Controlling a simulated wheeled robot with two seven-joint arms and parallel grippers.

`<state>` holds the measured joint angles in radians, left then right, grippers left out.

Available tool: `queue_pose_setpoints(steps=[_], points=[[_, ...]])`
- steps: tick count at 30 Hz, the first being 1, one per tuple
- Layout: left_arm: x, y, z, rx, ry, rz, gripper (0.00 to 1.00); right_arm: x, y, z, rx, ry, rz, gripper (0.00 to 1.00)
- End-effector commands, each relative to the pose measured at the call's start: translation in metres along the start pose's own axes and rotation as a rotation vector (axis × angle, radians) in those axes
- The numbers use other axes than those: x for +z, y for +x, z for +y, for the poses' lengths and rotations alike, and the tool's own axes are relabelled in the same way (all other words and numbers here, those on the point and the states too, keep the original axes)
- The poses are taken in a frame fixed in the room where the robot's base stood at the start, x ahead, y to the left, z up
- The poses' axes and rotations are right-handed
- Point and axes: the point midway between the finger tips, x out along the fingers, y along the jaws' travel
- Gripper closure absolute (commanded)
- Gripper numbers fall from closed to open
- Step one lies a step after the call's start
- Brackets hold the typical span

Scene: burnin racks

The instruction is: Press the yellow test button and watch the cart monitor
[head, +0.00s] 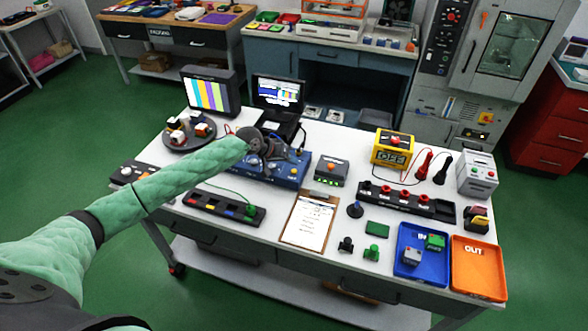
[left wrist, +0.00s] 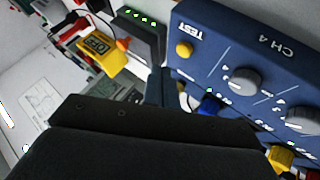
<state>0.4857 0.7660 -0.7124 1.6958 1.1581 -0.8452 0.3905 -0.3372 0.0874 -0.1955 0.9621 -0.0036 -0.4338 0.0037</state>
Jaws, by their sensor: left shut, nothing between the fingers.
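The yellow test button (left wrist: 184,49) sits beside the label TEST on a blue CH 4 panel (left wrist: 222,62) in the left wrist view. The blue unit (head: 291,179) is at the middle of the white table in the head view, partly covered by my arm. My left gripper (head: 291,154) is above this unit, shut and empty. Its dark fingers (left wrist: 161,88) in the left wrist view are a little apart from the button in the picture; contact is not visible. The monitor (head: 208,93) shows coloured vertical bars at the table's back left. My right gripper is out of view.
A grey box (head: 331,171) with an orange knob and green lights is right of the blue unit. A yellow meter (head: 392,149), clipboard (head: 308,221), blue tray (head: 421,268) and orange tray (head: 478,270) crowd the table.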

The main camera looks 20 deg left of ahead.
Motion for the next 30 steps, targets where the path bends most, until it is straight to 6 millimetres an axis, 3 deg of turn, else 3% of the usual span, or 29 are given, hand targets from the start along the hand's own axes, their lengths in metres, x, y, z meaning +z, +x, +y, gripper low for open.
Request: queue_pose_setpoints(steps=[11,30], points=[[-0.017,-0.023,0.017,0.0,0.0,0.001,1.0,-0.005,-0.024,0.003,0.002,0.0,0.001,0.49],[-0.018,-0.024,0.018,0.0,0.0,0.001,1.0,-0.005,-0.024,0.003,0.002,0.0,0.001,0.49]])
